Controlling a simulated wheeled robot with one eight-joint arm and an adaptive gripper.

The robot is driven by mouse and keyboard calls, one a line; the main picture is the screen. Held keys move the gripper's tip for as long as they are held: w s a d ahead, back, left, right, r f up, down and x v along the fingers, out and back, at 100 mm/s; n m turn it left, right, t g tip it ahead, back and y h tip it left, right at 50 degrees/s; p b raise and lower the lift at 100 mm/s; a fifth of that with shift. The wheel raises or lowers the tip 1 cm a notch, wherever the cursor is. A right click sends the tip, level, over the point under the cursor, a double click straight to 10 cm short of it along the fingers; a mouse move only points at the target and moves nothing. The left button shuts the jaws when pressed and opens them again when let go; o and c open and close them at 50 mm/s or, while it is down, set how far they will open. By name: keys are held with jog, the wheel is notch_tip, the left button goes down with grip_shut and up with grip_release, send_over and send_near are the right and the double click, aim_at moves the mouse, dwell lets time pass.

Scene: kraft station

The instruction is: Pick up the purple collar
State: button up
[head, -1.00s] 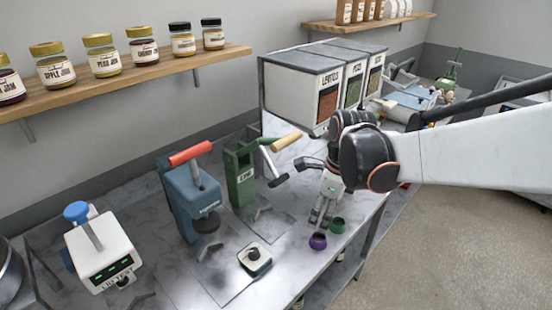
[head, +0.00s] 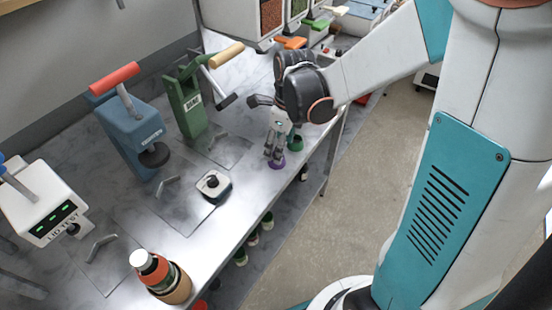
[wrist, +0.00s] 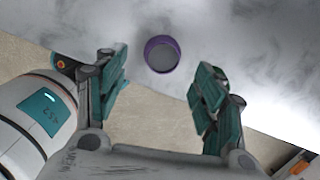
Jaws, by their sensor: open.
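The purple collar (head: 276,163) stands on the metal table near its front edge, partly hidden by my fingers in the head view. In the wrist view it is a round purple ring (wrist: 148,60), seen from above, just beyond the fingertips and about midway between them. My gripper (head: 275,154) points down over the collar in the head view. In the wrist view my gripper (wrist: 160,85) is open, with its two green-padded fingers wide apart and nothing between them. I cannot tell how far above the collar the fingertips are.
A green collar (head: 295,143) stands close behind the purple one. A green lever press (head: 188,100), a blue press (head: 133,130) and a small black-and-white device (head: 213,186) stand to the left. A bottle (head: 158,274) stands near the front edge. Several jars are on the shelf below.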

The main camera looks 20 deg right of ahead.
jog(key=f, duration=0.1)
jog(key=f+b, duration=0.1)
jog(key=f, duration=0.1)
jog(key=f+b, duration=0.1)
jog(key=shift+w+a+f, duration=0.15)
jog(key=shift+w+f, duration=0.15)
jog(key=shift+w, duration=0.1)
jog(key=c, duration=0.8)
